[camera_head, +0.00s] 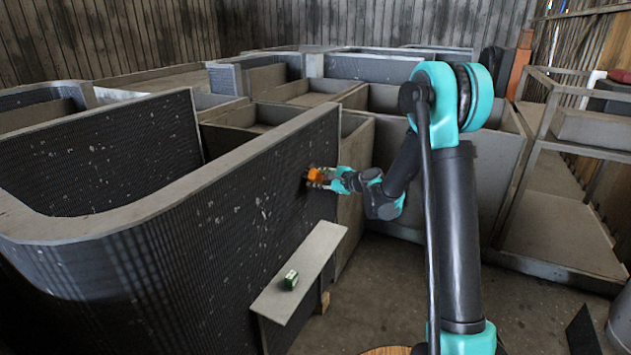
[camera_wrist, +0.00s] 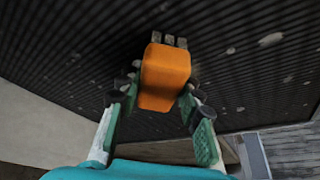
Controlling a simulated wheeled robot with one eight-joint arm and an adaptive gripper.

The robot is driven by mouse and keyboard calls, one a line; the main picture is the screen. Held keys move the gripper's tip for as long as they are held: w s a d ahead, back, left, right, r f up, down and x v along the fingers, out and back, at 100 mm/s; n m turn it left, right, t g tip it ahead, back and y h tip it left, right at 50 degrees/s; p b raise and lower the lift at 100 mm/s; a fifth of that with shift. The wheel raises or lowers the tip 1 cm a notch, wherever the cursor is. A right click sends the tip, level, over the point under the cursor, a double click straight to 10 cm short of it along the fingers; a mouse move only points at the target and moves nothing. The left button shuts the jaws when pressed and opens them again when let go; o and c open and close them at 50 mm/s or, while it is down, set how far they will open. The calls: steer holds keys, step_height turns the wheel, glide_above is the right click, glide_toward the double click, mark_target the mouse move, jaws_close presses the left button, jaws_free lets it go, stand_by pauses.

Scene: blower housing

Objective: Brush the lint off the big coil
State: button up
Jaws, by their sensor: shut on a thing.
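The big coil (camera_head: 225,228) is a tall, dark, finned wall with a grey top rim, curving round at the left. Pale lint flecks (camera_head: 262,205) are scattered over its face, and lint also shows in the wrist view (camera_wrist: 270,40). My gripper (camera_head: 322,178) is at the coil's right part, shut on an orange brush (camera_head: 315,176). In the wrist view the orange brush (camera_wrist: 165,75) sits between the two fingers, with grey bristle tufts at its far end against or very near the fins. Whether the bristles touch is unclear.
A narrow grey shelf (camera_head: 302,270) stands in front of the coil, below my gripper, with a small green box (camera_head: 290,280) on it. Grey partitions (camera_head: 355,190) stand right of the coil. A metal frame rack (camera_head: 570,190) is at the right. Floor between is open.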

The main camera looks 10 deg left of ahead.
steer(key=shift+w+d, duration=0.35)
steer(key=shift+w, duration=0.8)
steer(key=shift+w+d, duration=0.3)
steer(key=shift+w, duration=0.85)
steer(key=shift+w+d, duration=0.35)
steer(key=shift+w, duration=0.8)
steer(key=shift+c, duration=0.4)
steer(key=shift+s+d, duration=0.35)
steer(key=shift+d, duration=0.6)
steer(key=shift+s+d, duration=0.35)
steer(key=shift+d, duration=0.55)
steer(key=shift+s+d, duration=0.35)
steer(key=shift+d, duration=0.6)
steer(key=shift+d, duration=0.1)
steer(key=shift+s+d, duration=0.3)
steer(key=shift+d, duration=0.35)
steer(key=shift+s+d, duration=0.25)
steer(key=shift+d, duration=0.4)
steer(key=shift+d, duration=0.1)
